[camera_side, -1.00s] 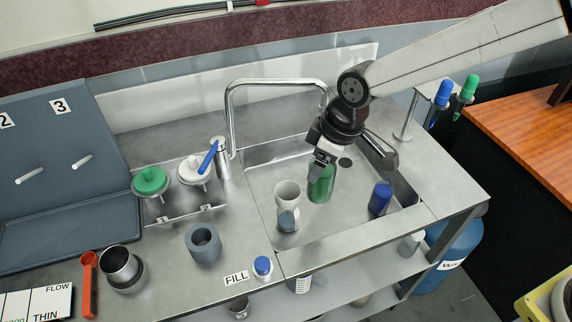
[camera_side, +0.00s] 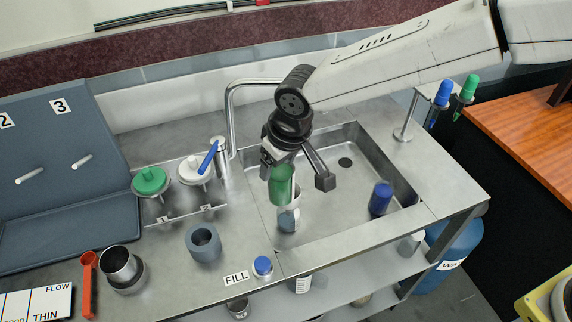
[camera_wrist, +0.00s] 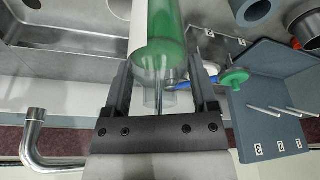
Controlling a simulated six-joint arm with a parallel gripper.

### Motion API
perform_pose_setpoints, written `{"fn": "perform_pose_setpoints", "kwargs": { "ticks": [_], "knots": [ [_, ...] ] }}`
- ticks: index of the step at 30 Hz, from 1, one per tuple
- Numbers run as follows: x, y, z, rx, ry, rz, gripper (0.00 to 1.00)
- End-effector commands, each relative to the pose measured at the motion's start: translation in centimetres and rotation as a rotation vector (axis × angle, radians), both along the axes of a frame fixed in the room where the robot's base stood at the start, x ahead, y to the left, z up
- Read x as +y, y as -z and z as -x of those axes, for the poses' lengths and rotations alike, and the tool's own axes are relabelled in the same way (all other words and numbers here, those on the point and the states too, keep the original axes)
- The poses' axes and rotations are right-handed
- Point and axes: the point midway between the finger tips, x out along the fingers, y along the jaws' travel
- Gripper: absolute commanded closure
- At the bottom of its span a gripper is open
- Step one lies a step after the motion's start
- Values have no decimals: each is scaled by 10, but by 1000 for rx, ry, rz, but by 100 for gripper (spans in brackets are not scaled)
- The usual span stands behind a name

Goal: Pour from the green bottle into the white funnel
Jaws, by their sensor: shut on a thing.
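The green bottle (camera_side: 281,187) is held upright or nearly so by my gripper (camera_side: 277,166), raised above the sink's left part. In the wrist view the bottle (camera_wrist: 160,45) lies between the two fingers (camera_wrist: 162,80), with a clear part towards the palm. The white funnel (camera_side: 192,170) stands on the counter left of the sink, at the place marked 2, apart from the bottle.
A green funnel (camera_side: 150,181) stands left of the white one, at mark 1. A blue handle (camera_side: 208,157) and the curved tap (camera_side: 232,110) rise between the funnels and the bottle. A blue bottle (camera_side: 380,198) stands at right.

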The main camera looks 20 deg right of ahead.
Motion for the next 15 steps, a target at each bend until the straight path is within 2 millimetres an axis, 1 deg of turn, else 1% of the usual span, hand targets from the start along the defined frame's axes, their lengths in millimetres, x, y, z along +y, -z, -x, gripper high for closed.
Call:
{"fn": "perform_pose_setpoints", "kwargs": {
  "ticks": [1,6,15],
  "knots": [
    [5,0,-1,-2,19,-1,97],
    [19,0,-4,-2,95,0,97],
    [37,0,-6,-1,194,0,97]
  ]
}}
